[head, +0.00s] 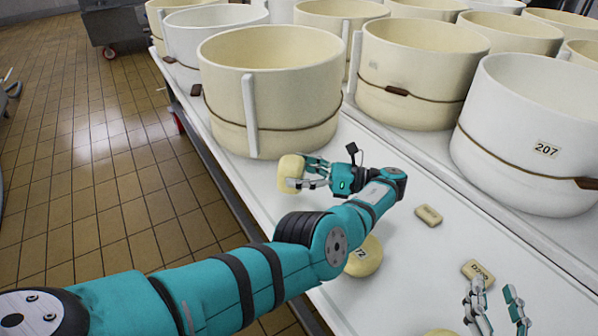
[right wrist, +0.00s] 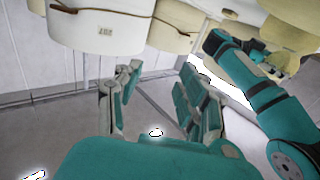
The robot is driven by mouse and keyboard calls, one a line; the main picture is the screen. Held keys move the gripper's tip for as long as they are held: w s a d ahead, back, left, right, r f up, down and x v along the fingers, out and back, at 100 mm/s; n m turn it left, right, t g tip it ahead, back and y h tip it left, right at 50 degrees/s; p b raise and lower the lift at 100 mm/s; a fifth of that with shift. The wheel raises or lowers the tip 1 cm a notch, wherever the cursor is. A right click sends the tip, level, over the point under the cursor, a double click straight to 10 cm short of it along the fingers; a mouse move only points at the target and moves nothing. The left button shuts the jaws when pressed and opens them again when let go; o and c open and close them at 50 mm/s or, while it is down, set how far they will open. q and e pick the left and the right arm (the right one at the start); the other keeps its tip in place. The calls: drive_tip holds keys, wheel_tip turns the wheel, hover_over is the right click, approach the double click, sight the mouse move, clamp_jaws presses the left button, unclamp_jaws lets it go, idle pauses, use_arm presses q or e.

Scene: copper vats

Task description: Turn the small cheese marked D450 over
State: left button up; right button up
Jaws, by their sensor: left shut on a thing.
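My left gripper (head: 304,172) is shut on a small round pale-yellow cheese (head: 289,168). The cheese is tipped on edge at the left part of the white table, in front of a large cream vat. No mark is readable on it, so I cannot tell whether it is D450; nor can I tell whether it touches the table. My right gripper (head: 497,308) is open and empty at the lower right of the head view, near a small block marked with a D number (head: 478,272). Its spread fingers also show in the right wrist view (right wrist: 155,105).
A round cheese (head: 366,260) with a partly hidden label ending in 72 lies behind my left arm. A small block (head: 428,215) and another cheese (head: 441,332) lie on the white table (head: 395,290). Large moulds, one marked 207 (head: 535,130), line the back.

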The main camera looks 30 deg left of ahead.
use_arm(q)
drive_tip(key=shift+f+b, duration=1)
drive_tip(key=shift+f, duration=0.05)
drive_tip(key=shift+f+b, duration=0.35)
drive_tip(key=shift+f, duration=0.15)
use_arm(e)
drive_tip(key=s+r+t+y, duration=0.2)
drive_tip(key=s+r+t, duration=0.2)
drive_tip(key=r+t, duration=0.4)
drive_tip(key=shift+s+a+r+y, duration=0.25)
drive_tip(key=shift+r+y, duration=0.15)
drive_tip(key=shift+r, duration=1.5)
